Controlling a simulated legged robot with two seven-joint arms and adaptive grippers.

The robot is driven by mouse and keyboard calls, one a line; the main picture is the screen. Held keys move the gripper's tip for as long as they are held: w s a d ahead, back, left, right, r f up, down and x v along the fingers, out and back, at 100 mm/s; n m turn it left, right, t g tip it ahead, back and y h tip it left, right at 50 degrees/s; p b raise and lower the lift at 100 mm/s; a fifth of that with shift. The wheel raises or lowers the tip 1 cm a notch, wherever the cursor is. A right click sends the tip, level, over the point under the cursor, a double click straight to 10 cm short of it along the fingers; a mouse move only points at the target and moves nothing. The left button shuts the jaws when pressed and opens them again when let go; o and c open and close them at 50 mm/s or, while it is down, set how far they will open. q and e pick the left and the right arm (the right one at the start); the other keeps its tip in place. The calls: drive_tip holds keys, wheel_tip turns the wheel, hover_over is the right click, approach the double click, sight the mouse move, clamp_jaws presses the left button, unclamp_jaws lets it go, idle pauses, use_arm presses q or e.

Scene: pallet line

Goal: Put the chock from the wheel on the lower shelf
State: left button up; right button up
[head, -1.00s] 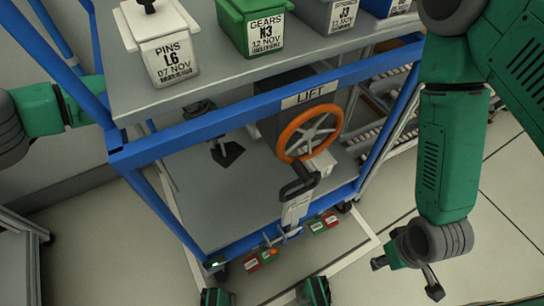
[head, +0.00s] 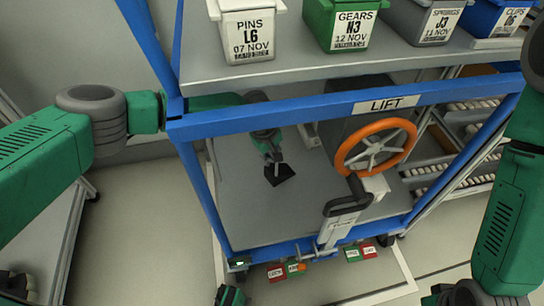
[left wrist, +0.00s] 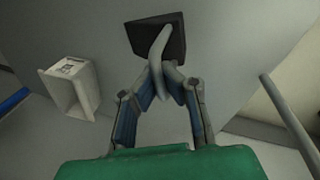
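The chock (head: 281,176) is a black wedge over the left part of the grey lower shelf (head: 255,215) of the blue-framed cart. In the left wrist view, the chock (left wrist: 172,36) has a pale grey handle (left wrist: 160,45). My left gripper (head: 275,158) reaches in past the cart's left post. In the wrist view, its fingertips (left wrist: 166,70) come together on the handle. I cannot tell whether the chock touches the shelf. My right gripper (head: 440,297) is low at the right, cut off by the picture's edge.
An orange handwheel (head: 375,147) and a black-handled lever (head: 345,205) stand right of the chock. The blue front rail (head: 300,112) crosses above the shelf. Bins, including a white one (head: 247,35), stand on the upper shelf. Red and green cards (head: 277,273) lie below the front edge.

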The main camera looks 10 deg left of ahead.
use_arm(q)
drive_tip(key=o, duration=0.5)
drive_tip(key=r+p, duration=0.1)
drive_tip(key=r, duration=0.1)
drive_tip(key=r+p, duration=0.1)
drive_tip(key=r, duration=0.2)
drive_tip(key=s+a+r+p, duration=0.1)
drive_tip(key=r, duration=0.1)
drive_tip(key=shift+r, duration=0.15)
